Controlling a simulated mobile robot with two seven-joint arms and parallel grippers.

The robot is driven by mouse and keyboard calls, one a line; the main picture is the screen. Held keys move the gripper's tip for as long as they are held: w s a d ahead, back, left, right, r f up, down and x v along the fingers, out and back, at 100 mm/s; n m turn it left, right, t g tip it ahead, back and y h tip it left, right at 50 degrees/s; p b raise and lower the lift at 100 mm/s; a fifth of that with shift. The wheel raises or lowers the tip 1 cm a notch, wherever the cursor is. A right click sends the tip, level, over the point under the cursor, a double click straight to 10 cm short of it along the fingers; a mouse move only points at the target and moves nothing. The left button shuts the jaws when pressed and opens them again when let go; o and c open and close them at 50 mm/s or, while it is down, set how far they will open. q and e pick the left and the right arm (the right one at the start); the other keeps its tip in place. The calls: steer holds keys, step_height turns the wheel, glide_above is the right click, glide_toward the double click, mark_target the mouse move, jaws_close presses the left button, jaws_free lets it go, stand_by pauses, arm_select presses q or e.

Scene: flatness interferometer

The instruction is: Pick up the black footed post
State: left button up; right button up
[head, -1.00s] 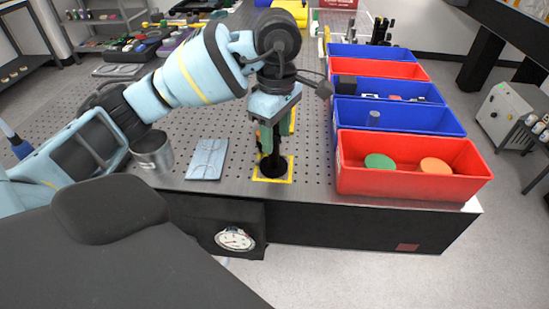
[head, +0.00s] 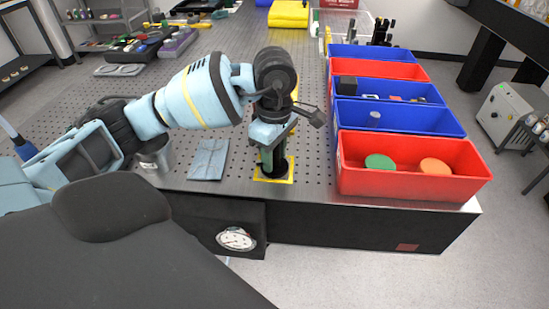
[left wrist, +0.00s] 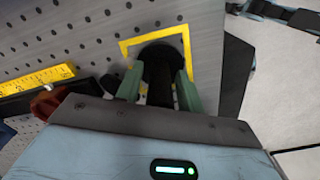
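The black footed post (head: 277,174) stands upright inside a yellow square outline near the front edge of the perforated table. In the left wrist view its dark shaft (left wrist: 161,92) and round foot (left wrist: 163,60) show between my green fingers. My left gripper (head: 271,158) points down from above, with its fingers low on either side of the shaft. In the left wrist view the gripper (left wrist: 160,85) looks open, with a narrow gap beside the shaft. The top of the post is hidden by the gripper. My right gripper is not in view.
A red bin (head: 400,187) with green and orange discs stands right of the post, with blue and red bins behind it. A metal cup (head: 155,160) and a light blue cloth (head: 208,160) lie to the left. A round gauge (head: 236,239) is below the table edge.

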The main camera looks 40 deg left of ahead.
arm_select(q)
jaws_close()
steer(key=shift+r, duration=0.1)
steer(key=shift+r, duration=0.45)
steer(key=r, duration=0.1)
steer(key=s+r, duration=0.1)
steer(key=shift+d+r, duration=0.3)
steer(key=s+d+r, duration=0.1)
steer(key=s+d, duration=0.5)
steer(key=s, duration=0.7)
steer(key=shift+s+r+b, duration=0.2)
steer(key=shift+s+b, duration=0.05)
steer(key=shift+b, duration=0.15)
